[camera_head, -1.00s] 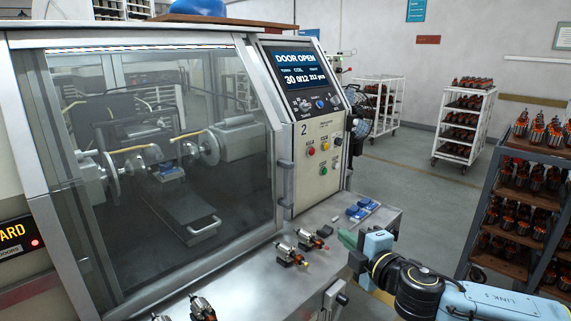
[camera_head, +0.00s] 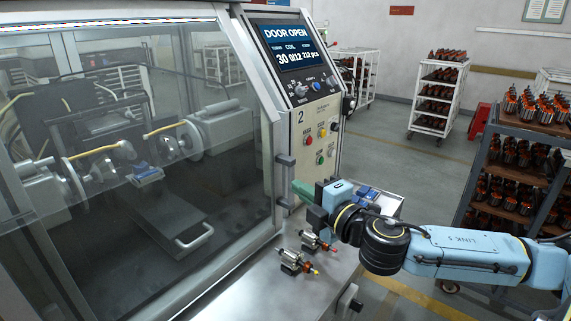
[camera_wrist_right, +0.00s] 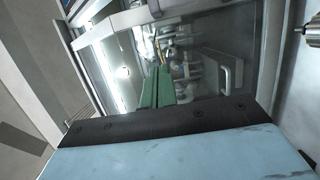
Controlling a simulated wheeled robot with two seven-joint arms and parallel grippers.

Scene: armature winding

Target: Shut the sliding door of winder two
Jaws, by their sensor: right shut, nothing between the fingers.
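Winder two (camera_head: 309,150) has a panel marked 2, and its screen (camera_head: 289,47) reads DOOR OPEN. Its clear sliding door (camera_head: 235,150) spans the front of the cabinet, with the winding parts visible behind the pane. A grey upright handle (camera_head: 284,180) stands at the door's right edge. My right gripper (camera_head: 300,188) has green fingers, shut and empty, just right of the handle; I cannot tell whether they touch it. The green fingers (camera_wrist_right: 157,88) also show together in the right wrist view, pointing toward the pane. My left gripper is not in view.
Small armatures (camera_head: 297,262) lie on the steel ledge (camera_head: 255,290) below the door. A rack of armatures (camera_head: 510,170) stands at the right; white carts (camera_head: 440,95) stand farther back.

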